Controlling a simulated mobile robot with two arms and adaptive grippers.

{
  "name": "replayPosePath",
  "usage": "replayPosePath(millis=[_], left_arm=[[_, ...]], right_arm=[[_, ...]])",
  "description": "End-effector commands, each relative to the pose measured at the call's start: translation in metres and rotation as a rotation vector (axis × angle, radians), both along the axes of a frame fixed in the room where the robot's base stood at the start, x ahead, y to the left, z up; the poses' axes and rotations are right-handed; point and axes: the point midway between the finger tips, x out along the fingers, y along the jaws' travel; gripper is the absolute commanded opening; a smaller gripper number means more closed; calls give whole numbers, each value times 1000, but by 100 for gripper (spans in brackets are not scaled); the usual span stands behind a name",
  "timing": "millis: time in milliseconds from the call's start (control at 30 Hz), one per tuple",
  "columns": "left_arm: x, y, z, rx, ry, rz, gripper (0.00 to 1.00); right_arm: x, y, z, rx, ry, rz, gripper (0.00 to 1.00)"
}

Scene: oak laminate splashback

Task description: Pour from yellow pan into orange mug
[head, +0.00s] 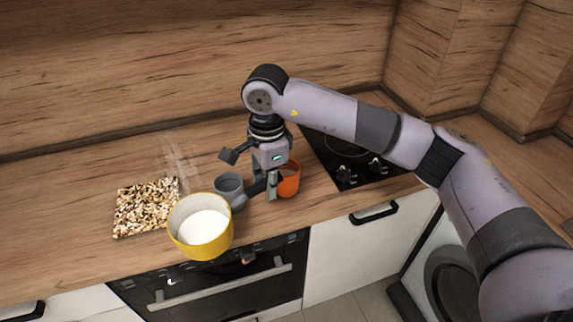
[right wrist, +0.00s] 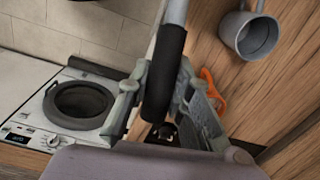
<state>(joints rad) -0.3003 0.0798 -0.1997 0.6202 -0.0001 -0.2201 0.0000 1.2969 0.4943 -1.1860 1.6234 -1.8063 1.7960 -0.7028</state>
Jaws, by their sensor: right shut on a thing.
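The yellow pan (head: 197,246) has white contents and hangs near the counter's front edge, looking roughly level. My right gripper (head: 270,186) is shut on its handle; in the right wrist view the dark handle (right wrist: 165,75) lies between the fingers. The orange mug (head: 290,184) stands on the counter just behind and right of my gripper, partly hidden by it. In the right wrist view only a bit of the orange mug (right wrist: 213,86) shows beside a finger. My left gripper is not in view.
A grey mug (head: 228,183) stands just behind the pan; it also shows in the right wrist view (right wrist: 252,36). A speckled brown-and-white board (head: 145,206) lies left of the pan. A black hob (head: 345,150) is at the right. The wooden splashback (head: 180,70) closes the back.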

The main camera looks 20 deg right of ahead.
Motion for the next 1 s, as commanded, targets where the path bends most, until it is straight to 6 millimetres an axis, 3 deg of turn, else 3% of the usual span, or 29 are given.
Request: replayPosePath(millis=[500,1000], left_arm=[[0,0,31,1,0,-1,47],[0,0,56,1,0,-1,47]], right_arm=[[45,65,5,28,18,-958,0],[62,123,-4,40,27,-1862,0]])
